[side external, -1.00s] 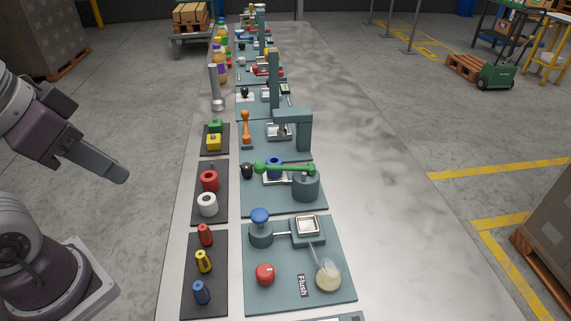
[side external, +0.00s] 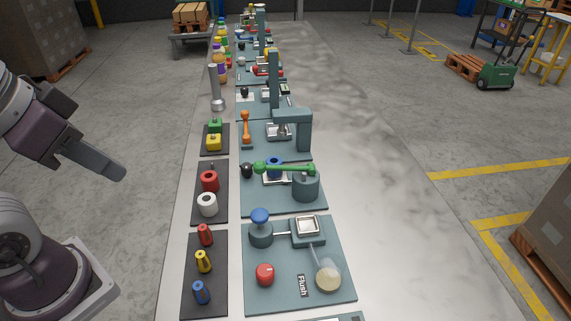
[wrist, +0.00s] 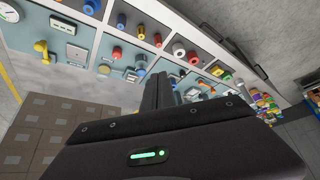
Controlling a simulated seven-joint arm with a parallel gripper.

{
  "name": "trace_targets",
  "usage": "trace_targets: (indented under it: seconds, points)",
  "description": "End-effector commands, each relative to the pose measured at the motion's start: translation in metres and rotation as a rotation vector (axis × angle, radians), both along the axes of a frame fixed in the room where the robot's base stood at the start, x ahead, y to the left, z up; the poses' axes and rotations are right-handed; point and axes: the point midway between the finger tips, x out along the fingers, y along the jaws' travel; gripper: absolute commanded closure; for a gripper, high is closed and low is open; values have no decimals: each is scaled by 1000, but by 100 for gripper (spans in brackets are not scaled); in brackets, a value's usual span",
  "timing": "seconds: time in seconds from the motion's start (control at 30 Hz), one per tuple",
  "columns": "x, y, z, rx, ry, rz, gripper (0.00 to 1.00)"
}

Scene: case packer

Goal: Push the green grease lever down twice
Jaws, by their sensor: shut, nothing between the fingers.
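The green lever (side external: 285,168) lies roughly level in the side view, with a round green knob at its left end. It is joined to a teal cylindrical post (side external: 306,187) on a teal base plate. A blue ring-shaped part sits under or just behind its left half. My gripper (side external: 120,174) is shut and empty, off to the left of the bench and apart from the lever. The wrist view shows my gripper (wrist: 157,92) pointing toward the bench. I cannot clearly pick out the lever there.
In front of the lever stands a station with a blue knob (side external: 260,216), a red button (side external: 265,274) and a clear dome. Trays with red and white rings (side external: 208,204) and small coloured pegs lie between my gripper and the stations. The bench's right side is clear.

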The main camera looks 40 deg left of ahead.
Motion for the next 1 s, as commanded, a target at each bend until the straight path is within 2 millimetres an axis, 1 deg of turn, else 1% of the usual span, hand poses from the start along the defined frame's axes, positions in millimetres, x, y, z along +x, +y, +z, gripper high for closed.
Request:
trace_targets:
  seconds: [0.83, 0.87, 0.93, 0.97, 1.0]
  points:
    - [2, -1, 1, -6, 0, 1, 100]
    - [5, -2, 2, -16, -1, 3, 100]
    - [19, -6, 5, -61, -3, 14, 100]
    - [29, -9, 8, -88, -5, 23, 100]
    - [44, -13, 11, -131, -8, 42, 100]
